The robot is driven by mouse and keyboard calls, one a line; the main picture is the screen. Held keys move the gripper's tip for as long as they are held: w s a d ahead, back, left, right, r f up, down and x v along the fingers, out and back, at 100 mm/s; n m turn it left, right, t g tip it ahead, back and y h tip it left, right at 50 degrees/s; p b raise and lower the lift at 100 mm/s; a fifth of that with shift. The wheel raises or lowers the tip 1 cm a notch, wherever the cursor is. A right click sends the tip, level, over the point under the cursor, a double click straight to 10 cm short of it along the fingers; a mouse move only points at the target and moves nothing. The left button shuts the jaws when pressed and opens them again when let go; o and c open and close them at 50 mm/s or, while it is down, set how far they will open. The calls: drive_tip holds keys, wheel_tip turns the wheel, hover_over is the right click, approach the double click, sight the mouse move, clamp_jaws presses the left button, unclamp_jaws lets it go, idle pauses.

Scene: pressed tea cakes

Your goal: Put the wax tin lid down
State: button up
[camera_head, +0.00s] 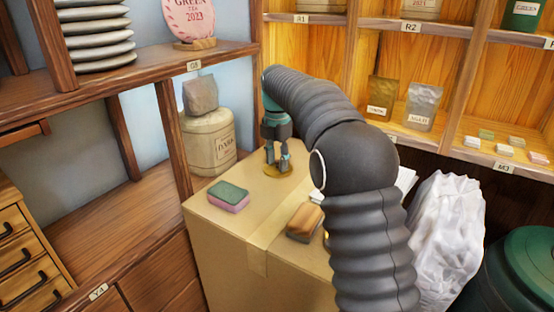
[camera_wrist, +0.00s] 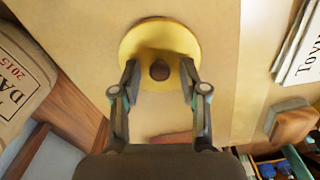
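The wax tin lid is a round yellow disc (camera_wrist: 160,30) with a dark brown knob at its middle in the wrist view. In the head view the lid (camera_head: 275,174) appears to lie flat on top of the cardboard box (camera_head: 240,226), near its back left edge. My gripper (camera_wrist: 159,74) is open above the lid. Its two fingers stand on either side of the knob, with a visible gap to it on both sides. In the head view my gripper (camera_head: 277,163) points down over the lid, and my arm hides part of the box top.
A green and pink sponge (camera_head: 228,196) and a brown block-shaped brush (camera_head: 304,222) lie on the box. A DARK sack (camera_head: 208,143) stands on the shelf at left. White papers lie at the box's right. A white bag (camera_head: 445,235) and green bin (camera_head: 520,270) stand at right.

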sight(277, 161)
drive_tip(key=shift+r, duration=0.1)
wheel_tip(277, 161, up, 12)
drive_tip(key=p, duration=0.2)
drive_tip(key=shift+r+p, duration=0.15)
drive_tip(key=shift+p, duration=0.25)
drive_tip(key=s+d+r+m+t, duration=0.2)
drive_tip(key=s+d+m, duration=0.4)
drive_tip(key=s, duration=0.4)
drive_tip(key=s+d+r+m+t, duration=0.15)
drive_tip(key=s+d+m, duration=0.25)
drive_tip(key=s+m, duration=0.45)
drive_tip(key=s+d+f+m, duration=0.1)
drive_tip(key=s+f+m, duration=0.3)
drive_tip(key=s, duration=0.2)
drive_tip(key=s+d+f+m+t, duration=0.1)
drive_tip(key=s+f+m, duration=0.3)
drive_tip(key=s, duration=0.3)
drive_tip(key=s+d+f+m+t, duration=0.1)
drive_tip(key=s+d+f+m, duration=0.1)
drive_tip(key=s+f+m, duration=0.2)
drive_tip(key=shift+s+f, duration=0.4)
drive_tip(key=shift+s, duration=0.45)
drive_tip(key=shift+s+f, duration=0.35)
drive_tip(key=shift+s, duration=0.5)
